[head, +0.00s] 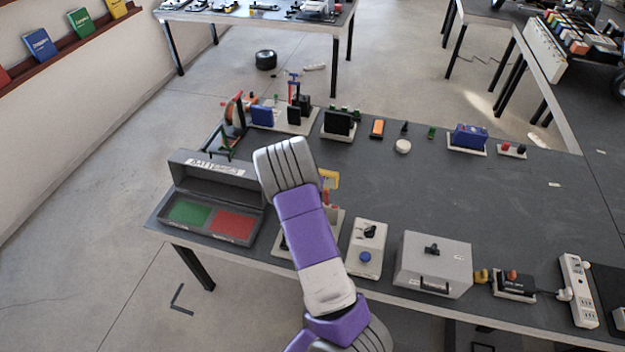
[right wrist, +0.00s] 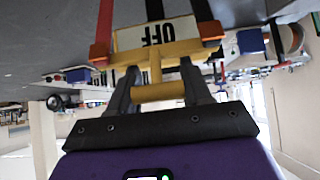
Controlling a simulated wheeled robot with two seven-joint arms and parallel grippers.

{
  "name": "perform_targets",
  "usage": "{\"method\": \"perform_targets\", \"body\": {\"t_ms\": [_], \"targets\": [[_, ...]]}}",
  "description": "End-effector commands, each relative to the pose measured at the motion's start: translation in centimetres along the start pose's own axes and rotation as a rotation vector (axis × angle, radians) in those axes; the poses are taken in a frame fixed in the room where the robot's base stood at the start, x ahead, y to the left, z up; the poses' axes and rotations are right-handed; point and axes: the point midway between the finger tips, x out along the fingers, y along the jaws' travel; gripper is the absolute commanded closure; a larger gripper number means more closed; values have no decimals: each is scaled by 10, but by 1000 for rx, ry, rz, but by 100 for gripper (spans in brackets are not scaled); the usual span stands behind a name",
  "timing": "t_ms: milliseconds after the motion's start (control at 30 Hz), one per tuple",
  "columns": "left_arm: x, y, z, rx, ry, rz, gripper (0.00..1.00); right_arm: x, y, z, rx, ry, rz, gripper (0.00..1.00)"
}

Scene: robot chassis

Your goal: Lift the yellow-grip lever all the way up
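The yellow-grip lever shows in the right wrist view, with its yellow grip (right wrist: 158,92) on a short stem from a yellow crossbar (right wrist: 185,48). A white OFF label (right wrist: 153,33) appears upside down behind the crossbar. My right gripper (right wrist: 160,88) has one dark finger against each end of the grip and looks shut on it. In the head view my purple right arm hides most of the lever and its base. My left gripper is not in view.
Left of the arm stands an open grey box (head: 176,178) with green and red panels. Right of it are a switch box with a blue knob (head: 364,257) and a grey case (head: 433,262). Small devices line the table's back edge. The middle right of the table (head: 450,195) is bare.

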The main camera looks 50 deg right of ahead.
Motion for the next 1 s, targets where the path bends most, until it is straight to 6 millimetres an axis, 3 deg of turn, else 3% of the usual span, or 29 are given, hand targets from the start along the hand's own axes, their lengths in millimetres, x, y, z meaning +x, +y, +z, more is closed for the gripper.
{"method": "perform_targets", "body": {"t_ms": [33, 367, 800, 1000], "targets": [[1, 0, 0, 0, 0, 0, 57, 2, 3, 8, -5, -18, 7, 47], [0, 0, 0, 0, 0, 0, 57, -2, 1, 4, -2, -8, 2, 45], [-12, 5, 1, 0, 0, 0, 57, -63, 1, 2, -4, -12, 3, 45], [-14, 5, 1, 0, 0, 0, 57, -71, 2, 4, -3, -14, 6, 45]]}}
